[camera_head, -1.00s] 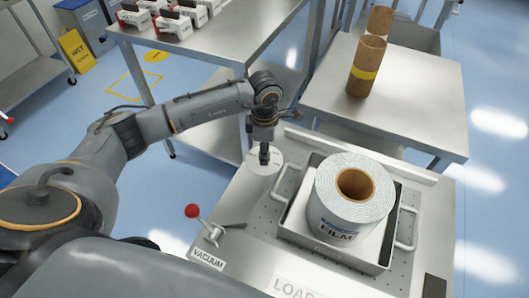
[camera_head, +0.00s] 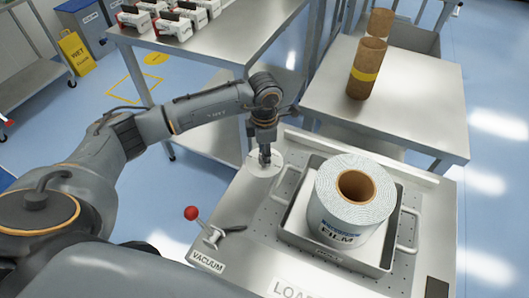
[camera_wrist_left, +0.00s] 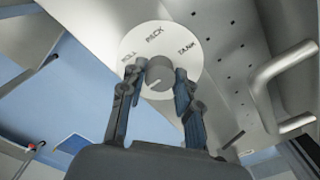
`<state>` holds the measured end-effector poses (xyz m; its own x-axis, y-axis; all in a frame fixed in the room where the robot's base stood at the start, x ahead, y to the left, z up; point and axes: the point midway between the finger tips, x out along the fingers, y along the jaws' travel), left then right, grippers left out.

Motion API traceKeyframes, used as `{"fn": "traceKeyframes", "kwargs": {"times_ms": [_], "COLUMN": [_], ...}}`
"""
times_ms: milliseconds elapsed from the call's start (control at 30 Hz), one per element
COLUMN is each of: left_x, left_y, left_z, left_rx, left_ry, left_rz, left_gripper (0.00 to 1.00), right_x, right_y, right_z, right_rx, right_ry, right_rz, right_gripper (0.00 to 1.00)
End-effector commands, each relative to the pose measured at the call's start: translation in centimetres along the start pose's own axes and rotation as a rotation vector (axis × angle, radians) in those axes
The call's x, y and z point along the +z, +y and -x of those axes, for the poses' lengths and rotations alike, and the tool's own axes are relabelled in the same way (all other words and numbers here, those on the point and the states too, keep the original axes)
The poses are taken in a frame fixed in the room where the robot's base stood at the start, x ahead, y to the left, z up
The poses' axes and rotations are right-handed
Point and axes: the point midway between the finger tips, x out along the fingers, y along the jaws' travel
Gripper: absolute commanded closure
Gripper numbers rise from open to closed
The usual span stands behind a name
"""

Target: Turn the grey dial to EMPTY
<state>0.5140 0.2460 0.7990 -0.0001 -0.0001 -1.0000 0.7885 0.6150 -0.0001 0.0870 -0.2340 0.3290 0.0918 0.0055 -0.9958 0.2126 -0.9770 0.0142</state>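The grey dial (camera_wrist_left: 158,74) is a round knob at the middle of a white disc plate (camera_wrist_left: 185,28) in the left wrist view. In the head view my left gripper (camera_head: 264,158) points down over the white plate (camera_head: 253,168) and hides the dial. My right gripper is not in view.
A tray (camera_head: 291,226) with handles holds a film roll (camera_head: 337,212) right of the plate. A red-knobbed lever (camera_head: 191,213) stands by the VACUUM label in front. Brown tubes (camera_head: 366,72) stand on a table behind. A shelf (camera_head: 225,40) with boxes is behind my arm.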

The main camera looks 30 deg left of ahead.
Motion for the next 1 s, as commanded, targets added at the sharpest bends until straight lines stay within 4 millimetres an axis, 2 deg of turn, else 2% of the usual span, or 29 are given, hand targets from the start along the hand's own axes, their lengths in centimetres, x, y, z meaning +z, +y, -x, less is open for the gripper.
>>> {"fn": "traceKeyframes", "kwargs": {"times_ms": [33, 100, 467, 567, 800, 1000], "left_x": [0.0, 0.0, 0.0, 0.0, 0.1, 0.1], "left_y": [0.0, 0.0, 0.1, 0.1, 0.1, 0.1], "left_z": [0.0, 0.0, 0.5, 1.7, 6.8, 10.3], "left_rx": [0.0, 0.0, 0.001, 0.001, 0.004, 0.002], "left_ry": [0.0, 0.0, -0.001, -0.001, -0.003, -0.002], "left_rz": [0.001, 0.0, 0.0, 0.0, -0.001, -0.001], "left_gripper": [0.56, 0.46, 0.46, 0.46, 0.46, 0.46], "right_x": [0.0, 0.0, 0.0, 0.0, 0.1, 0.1], "right_y": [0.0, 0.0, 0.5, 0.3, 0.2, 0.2], "right_z": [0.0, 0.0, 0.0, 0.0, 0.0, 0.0], "right_rx": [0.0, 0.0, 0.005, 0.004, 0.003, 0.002], "right_ry": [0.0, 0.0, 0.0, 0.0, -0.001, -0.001], "right_rz": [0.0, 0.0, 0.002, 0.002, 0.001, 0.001], "right_gripper": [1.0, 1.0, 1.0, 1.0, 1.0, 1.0]}}
